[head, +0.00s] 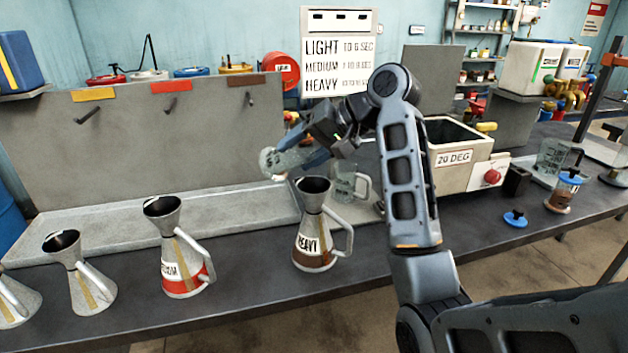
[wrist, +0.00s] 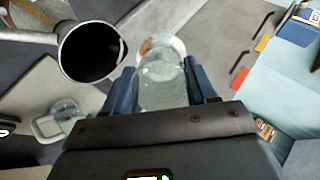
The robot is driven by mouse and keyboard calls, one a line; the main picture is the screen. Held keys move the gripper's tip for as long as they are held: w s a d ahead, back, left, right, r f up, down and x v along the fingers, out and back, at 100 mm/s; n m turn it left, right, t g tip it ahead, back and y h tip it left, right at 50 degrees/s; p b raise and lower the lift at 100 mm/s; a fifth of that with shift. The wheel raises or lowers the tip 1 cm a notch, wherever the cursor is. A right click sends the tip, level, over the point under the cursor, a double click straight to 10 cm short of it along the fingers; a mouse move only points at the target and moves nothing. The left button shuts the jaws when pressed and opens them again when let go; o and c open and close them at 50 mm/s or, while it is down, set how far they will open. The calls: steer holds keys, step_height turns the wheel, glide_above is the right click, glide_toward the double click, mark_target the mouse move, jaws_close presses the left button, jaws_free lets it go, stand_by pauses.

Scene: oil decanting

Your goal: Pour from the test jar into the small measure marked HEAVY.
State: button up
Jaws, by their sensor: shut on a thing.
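My gripper (head: 305,150) is shut on a clear glass test jar (head: 274,161), which is tipped well over from upright. The jar is above and to the left of the mouth of the HEAVY measure in the head view. The HEAVY measure (head: 316,245) is a grey metal can with a flared top, a side handle and a brown base band, upright on the bench. In the wrist view the jar (wrist: 162,82) lies between the blue fingers, and the dark round mouth of a measure (wrist: 90,52) is left of it. I see no stream, and the jar's contents are unclear.
A clear glass jug (head: 344,182) stands just behind the HEAVY measure. A red-banded measure (head: 180,270) and more measures stand to the left. A 20 DEG bath (head: 458,158) is at right, with a blue-capped jar (head: 563,192).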

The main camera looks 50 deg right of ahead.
mark_target(279, 161)
steer(key=shift+w+f+g, duration=0.15)
steer(key=shift+w+g, duration=0.05)
steer(key=shift+g, duration=0.7)
steer(key=shift+w+r+g+h, duration=0.15)
steer(key=shift+r+g+h, duration=0.2)
steer(key=shift+g, duration=0.25)
steer(key=shift+r, duration=0.1)
steer(key=shift+w+g, duration=0.1)
steer(key=shift+g, duration=0.2)
steer(key=shift+w+a+f+m+g+h, duration=0.15)
steer(key=shift+w+f+g+h, duration=0.05)
steer(key=shift+w+g, duration=0.5)
steer(key=shift+w+a+f+m+g+h, duration=0.15)
steer(key=shift+w+g, duration=0.55)
steer(key=shift+w+f+g, duration=0.2)
steer(key=shift+g, duration=0.2)
steer(key=f, duration=0.1)
steer(key=w+f+g, duration=0.1)
steer(key=f, duration=0.1)
steer(key=shift+w+a, duration=0.15)
steer(key=shift+a, duration=0.05)
steer(key=shift+w+a+f+g+h, duration=0.1)
steer(key=shift+w+f+g+h, duration=0.1)
steer(key=shift+w+f+g, duration=0.35)
steer(key=shift+w+a+f+g+h, duration=0.1)
steer(key=shift+w+f+g+h, duration=0.15)
steer(key=shift+f+g, duration=0.45)
